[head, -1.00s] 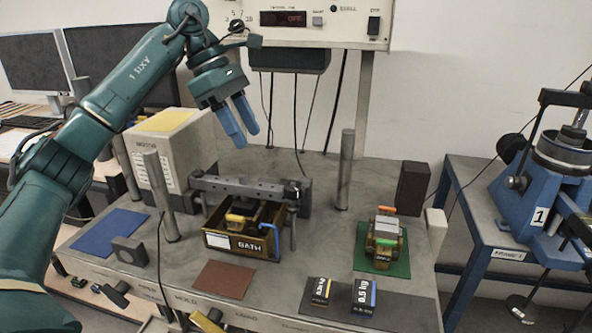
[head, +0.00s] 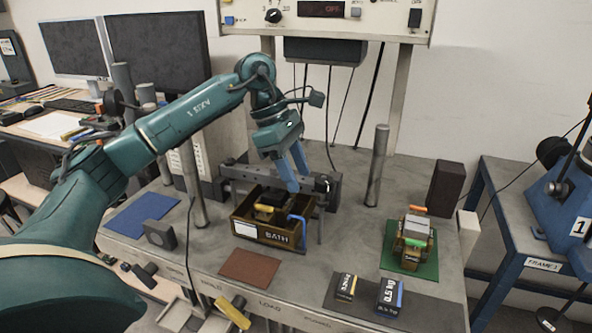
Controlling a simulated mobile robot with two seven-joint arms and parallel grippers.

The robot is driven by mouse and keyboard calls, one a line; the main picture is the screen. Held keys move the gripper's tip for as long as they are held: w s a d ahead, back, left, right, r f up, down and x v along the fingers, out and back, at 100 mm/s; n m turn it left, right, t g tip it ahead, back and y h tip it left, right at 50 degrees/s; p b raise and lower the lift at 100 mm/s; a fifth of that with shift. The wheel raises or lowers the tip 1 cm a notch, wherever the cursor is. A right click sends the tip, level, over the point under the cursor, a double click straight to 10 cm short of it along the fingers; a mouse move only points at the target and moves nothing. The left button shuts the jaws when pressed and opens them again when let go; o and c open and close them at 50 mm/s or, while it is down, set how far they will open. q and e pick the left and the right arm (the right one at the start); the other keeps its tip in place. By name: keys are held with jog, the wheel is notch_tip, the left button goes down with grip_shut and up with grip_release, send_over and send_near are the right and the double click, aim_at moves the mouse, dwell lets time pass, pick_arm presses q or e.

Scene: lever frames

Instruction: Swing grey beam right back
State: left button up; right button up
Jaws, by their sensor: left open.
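The grey beam (head: 240,173), a dark bar with holes along it, lies roughly level across the back of the brown bath box (head: 266,236). Its left end is near a grey post, and its right end is at a dark block (head: 333,188). My left gripper (head: 298,182) is open, its blue fingers pointing down over the right part of the beam. The fingers hide part of the beam; I cannot tell whether they touch it. Nothing shows between them. My right gripper is not in view.
Metal posts (head: 377,165) stand left and right of the beam. A small device sits on a green mat (head: 424,268) at right, with two weights (head: 390,297) at the front. A blue mat (head: 140,213) and brown mat (head: 249,266) lie clear.

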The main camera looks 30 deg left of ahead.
pick_arm(q)
jog(key=shift+f, duration=0.15)
jog(key=shift+c, duration=0.4)
grip_shut()
